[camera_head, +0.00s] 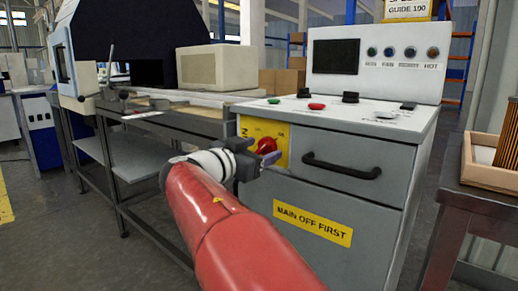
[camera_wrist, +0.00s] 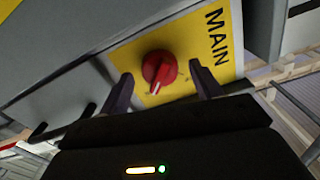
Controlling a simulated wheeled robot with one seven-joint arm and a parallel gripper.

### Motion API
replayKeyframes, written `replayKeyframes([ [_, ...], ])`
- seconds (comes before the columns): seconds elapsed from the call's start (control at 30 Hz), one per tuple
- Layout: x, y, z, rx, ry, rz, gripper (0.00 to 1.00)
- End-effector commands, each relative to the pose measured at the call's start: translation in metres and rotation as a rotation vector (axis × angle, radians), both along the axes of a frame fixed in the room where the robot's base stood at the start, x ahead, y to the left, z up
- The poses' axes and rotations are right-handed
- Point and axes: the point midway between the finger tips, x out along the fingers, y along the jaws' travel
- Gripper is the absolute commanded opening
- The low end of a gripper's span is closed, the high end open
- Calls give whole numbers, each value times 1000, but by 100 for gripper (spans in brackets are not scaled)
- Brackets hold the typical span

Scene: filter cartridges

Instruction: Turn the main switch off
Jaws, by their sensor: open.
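The main switch is a red rotary knob (camera_head: 266,145) on a yellow plate (camera_head: 247,129) on the grey cabinet's front. In the wrist view the red knob (camera_wrist: 159,68) has a pale pointer mark and sits on the yellow plate (camera_wrist: 217,61) marked "MAIN". My gripper (camera_head: 268,156) is in front of the plate, partly covering it in the head view. In the wrist view my gripper (camera_wrist: 162,88) is open, with one finger on each side of the knob and visible gaps between. I cannot tell how deep the fingertips reach along the knob.
A grey cabinet (camera_head: 385,205) has a black drawer handle (camera_head: 343,167) right of the switch and a "MAIN OFF FIRST" label (camera_head: 313,223) below. Buttons line its top. A workbench (camera_head: 150,125) stands left. A wooden tray (camera_head: 483,172) sits on a table at right.

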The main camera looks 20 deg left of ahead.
Motion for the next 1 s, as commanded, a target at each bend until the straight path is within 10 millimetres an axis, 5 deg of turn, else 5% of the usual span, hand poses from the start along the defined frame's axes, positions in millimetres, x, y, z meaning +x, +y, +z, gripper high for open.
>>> replayKeyframes([
  [0.27, 2, -1, 0, 0, 1, 1, 65],
  [0.6, 2, 0, 0, 0, 1, 1, 20],
  [1.0, 2, -1, -2, -69, 30, 1, 20],
])
